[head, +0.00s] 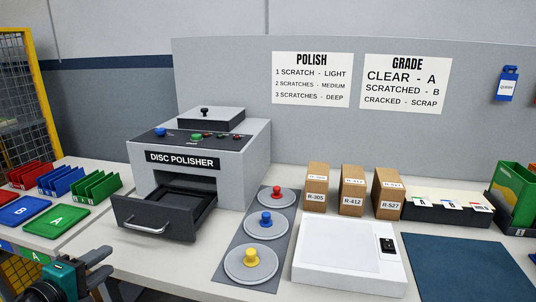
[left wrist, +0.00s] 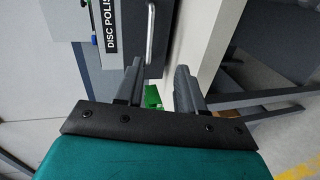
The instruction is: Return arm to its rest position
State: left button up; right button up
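My left gripper (head: 104,264) is at the lower left of the head view, low in front of the bench, left of and nearer than the disc polisher (head: 240,165). In the left wrist view its two dark fingers (left wrist: 159,72) stand apart with nothing between them. The polisher and its drawer handle show beyond the fingers in that view. My right gripper is in neither view.
The polisher's drawer (head: 160,213) is pulled out towards me, with its handle in front. Round pads with red, blue and yellow knobs, a white light box (head: 350,258) and a blue mat (head: 468,268) lie to the right. Coloured trays (head: 58,220) stand at left.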

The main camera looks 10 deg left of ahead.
pick_arm(q)
jog(key=s+d+f+m+g, duration=0.1)
jog(key=s+d+f+m, duration=0.1)
jog(key=d+f+m, duration=0.3)
jog(key=s+d+f+m+g, duration=0.2)
jog(key=s+d+f+m, duration=0.15)
jog(key=f, duration=0.45)
jog(key=s+d+f+m, duration=0.3)
jog(key=s+d+m, duration=0.1)
jog(key=d, duration=0.3)
jog(key=s+d+f+m+g+h, duration=0.1)
jog(key=s+d+f+m, duration=0.3)
jog(key=d+m, duration=0.2)
jog(key=shift+d, duration=1)
jog(key=shift+m, duration=0.25)
